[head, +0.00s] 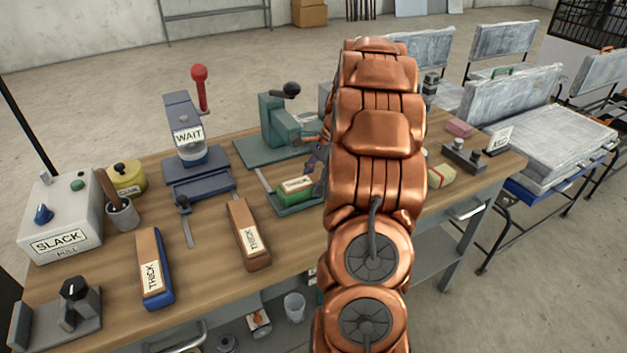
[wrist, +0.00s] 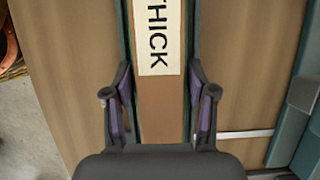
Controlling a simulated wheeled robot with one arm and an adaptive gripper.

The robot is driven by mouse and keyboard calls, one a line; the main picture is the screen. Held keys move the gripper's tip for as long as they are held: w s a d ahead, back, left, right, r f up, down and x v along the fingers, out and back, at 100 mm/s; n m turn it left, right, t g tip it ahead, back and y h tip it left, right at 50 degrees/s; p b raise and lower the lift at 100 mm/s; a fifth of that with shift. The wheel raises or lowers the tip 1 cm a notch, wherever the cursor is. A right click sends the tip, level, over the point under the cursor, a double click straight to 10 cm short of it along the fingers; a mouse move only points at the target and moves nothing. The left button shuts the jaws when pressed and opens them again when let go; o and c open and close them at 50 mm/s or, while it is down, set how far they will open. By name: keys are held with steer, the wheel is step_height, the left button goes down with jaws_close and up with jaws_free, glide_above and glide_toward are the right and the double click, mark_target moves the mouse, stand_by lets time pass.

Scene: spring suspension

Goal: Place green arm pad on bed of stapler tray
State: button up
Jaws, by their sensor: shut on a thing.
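The green arm pad (head: 283,197) is a long block with a white label, near the green stapler (head: 282,125). In the wrist view the pad (wrist: 160,100) shows a brown top, dark green sides and a "THICK" label. My gripper (head: 316,165) is mostly hidden behind my copper arm. In the wrist view its two fingers (wrist: 160,105) are shut on the pad's sides.
A blue stapler (head: 185,115) marked "WAIT" stands left. A blue-based pad (head: 152,268) and a brown pad (head: 249,234) lie at the front. The "SLACK" box (head: 60,220) is at far left.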

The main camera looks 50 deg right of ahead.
steer(key=o, duration=1.4)
steer(key=shift+f, duration=0.15)
steer(key=v, duration=1.2)
steer(key=shift+r+b, duration=0.35)
steer(key=shift+a, duration=0.1)
